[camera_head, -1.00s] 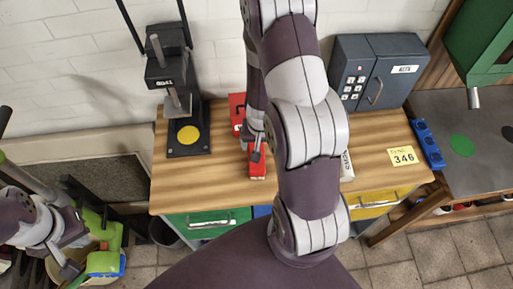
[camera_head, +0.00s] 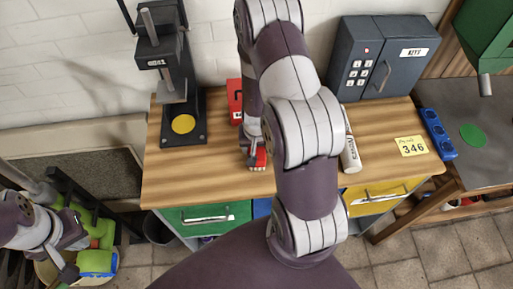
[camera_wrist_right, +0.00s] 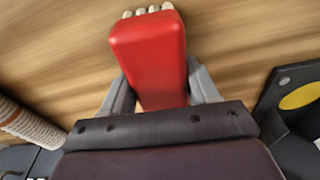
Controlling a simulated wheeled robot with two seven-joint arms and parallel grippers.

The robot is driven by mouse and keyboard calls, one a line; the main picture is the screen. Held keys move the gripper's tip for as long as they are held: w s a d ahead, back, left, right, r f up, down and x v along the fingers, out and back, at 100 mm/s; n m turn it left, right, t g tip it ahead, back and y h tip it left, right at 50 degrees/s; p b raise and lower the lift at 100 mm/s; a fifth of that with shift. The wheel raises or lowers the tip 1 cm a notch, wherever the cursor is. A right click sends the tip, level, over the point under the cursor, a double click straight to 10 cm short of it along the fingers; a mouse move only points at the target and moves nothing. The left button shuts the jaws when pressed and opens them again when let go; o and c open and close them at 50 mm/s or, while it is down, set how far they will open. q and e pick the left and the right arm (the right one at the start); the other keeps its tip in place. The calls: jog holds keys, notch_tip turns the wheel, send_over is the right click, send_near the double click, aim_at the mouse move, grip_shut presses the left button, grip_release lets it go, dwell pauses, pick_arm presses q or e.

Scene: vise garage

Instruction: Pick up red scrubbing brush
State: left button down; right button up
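The red scrubbing brush (camera_head: 261,158) lies on the wooden workbench near its front edge. In the right wrist view the brush (camera_wrist_right: 150,50) fills the centre, with pale bristle tufts at its far end. My right gripper (camera_head: 255,157) is down at the brush. In the wrist view its two grey fingers (camera_wrist_right: 163,92) stand on either side of the brush, very close to it; whether they press on it is not clear. My left gripper (camera_head: 68,270) is at the lower left, away from the bench; its finger opening is not clear.
A black press (camera_head: 172,75) with a yellow disc stands on the bench's left. A red box (camera_head: 235,100) is behind the brush. A white rolled tube (camera_head: 351,155) lies right of my arm. A dark keypad safe (camera_head: 382,57) stands at the back right. Bare wood (camera_head: 210,175) lies left of the brush.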

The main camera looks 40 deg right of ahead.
jog(key=shift+s, duration=0.1)
jog(key=shift+c, duration=0.4)
jog(key=shift+r+p, duration=0.4)
jog(key=shift+r, duration=0.15)
notch_tip(320, 180, up, 3)
jog(key=shift+p, duration=1.05)
jog(key=s+d+r, duration=0.7)
jog(key=d, duration=0.1)
jog(key=shift+s+d, duration=0.3)
jog(key=shift+d, duration=0.1)
